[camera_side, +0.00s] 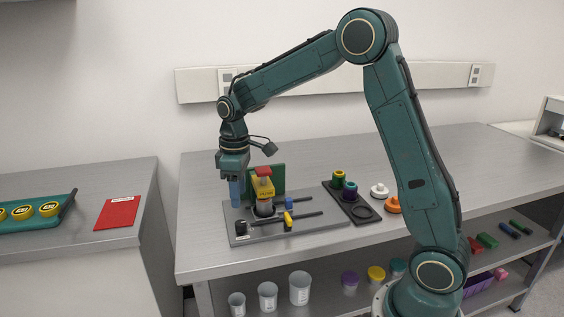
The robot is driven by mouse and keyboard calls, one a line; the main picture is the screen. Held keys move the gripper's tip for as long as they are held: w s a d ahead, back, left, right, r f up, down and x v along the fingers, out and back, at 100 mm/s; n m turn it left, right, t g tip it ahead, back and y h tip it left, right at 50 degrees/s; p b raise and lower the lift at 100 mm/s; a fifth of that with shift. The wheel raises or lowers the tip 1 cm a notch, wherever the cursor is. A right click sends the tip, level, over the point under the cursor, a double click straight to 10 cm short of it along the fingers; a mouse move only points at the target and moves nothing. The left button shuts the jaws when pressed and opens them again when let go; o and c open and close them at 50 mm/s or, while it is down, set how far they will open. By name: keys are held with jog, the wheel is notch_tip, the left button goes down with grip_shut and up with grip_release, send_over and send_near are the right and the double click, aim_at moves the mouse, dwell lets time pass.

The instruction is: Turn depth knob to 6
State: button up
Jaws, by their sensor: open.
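The interferometer is a grey base plate (320,222) on the bench with small fittings. Toward its back are a dark green upright panel (279,177) and a red and yellow block (263,184) above a dark rounded part (264,209). Two dark rods carry a blue piece (289,202) and a yellow piece (288,222). A black knob-like part (241,227) sits at the front left; I cannot tell whether it is the depth knob, and no number is readable. My gripper (236,193) points down, open, at the plate's left, beside the red and yellow block. Its fingers overlap in this view; contact is unclear.
A black holder (362,213) with green and purple-topped pieces stands right of the plate. A white piece (379,191) and an orange piece (393,205) lie beyond it. A red sheet (117,212) and a green tray (68,205) lie on the left counter. The bench's back right is clear.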

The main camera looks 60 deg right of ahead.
jog(key=shift+r, duration=2.65)
jog(key=s+a+r+m+t, duration=0.25)
jog(key=s+r, duration=0.45)
jog(key=s, duration=0.5)
jog(key=s+a+f+m+t, duration=0.1)
jog(key=s+a+m+t, duration=0.1)
jog(key=s, duration=1.2)
jog(key=shift+s+a+f+t, duration=0.2)
jog(key=shift+f+t, duration=0.2)
jog(key=shift+t, duration=0.15)
